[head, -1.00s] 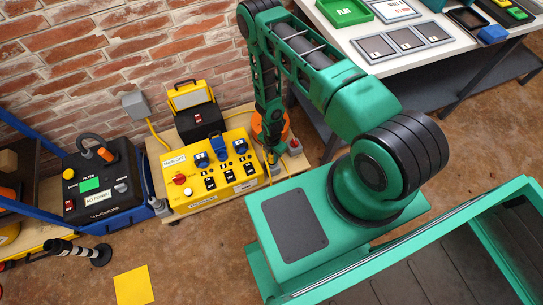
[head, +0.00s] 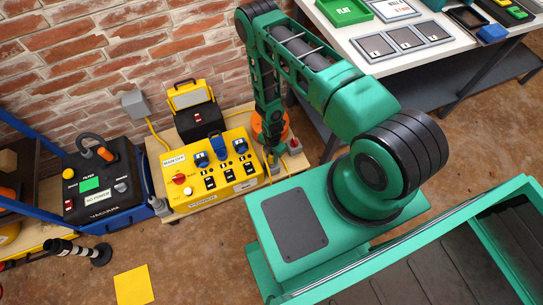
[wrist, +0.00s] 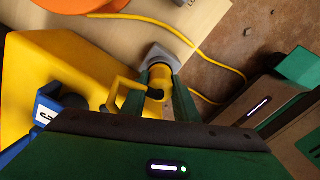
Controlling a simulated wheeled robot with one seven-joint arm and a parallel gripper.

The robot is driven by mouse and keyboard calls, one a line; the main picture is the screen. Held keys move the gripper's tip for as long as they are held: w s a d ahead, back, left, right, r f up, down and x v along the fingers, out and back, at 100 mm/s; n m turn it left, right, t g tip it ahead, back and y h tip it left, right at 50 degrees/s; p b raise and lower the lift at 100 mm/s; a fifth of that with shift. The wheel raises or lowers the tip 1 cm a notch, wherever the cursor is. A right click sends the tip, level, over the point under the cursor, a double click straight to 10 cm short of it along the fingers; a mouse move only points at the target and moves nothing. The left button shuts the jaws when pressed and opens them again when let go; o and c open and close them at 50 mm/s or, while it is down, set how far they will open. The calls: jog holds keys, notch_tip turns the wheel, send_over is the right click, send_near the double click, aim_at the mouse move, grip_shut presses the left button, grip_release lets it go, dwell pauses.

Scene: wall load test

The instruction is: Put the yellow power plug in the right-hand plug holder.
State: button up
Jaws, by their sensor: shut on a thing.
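My gripper (wrist: 163,100) is shut on the yellow power plug (wrist: 156,98), with one green finger on each side of it. A grey holder (wrist: 172,48) shows just beyond the plug and appears to line up with it. I cannot tell how far the plug sits in it. In the head view my gripper (head: 272,160) is low, beside the right end of the yellow power box (head: 212,178), and my arm mostly hides the plug. A left grey holder (head: 159,206) stands left of the box.
A yellow cable (wrist: 215,62) loops over the board near the plug. An orange round thing (wrist: 75,5) lies beyond. A black vacuum unit (head: 103,185) stands at the left; a white table (head: 440,55) is behind right.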

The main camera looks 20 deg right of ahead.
jog(key=o, duration=1.7)
jog(key=shift+c, duration=0.2)
jog(key=shift+r, duration=3.5)
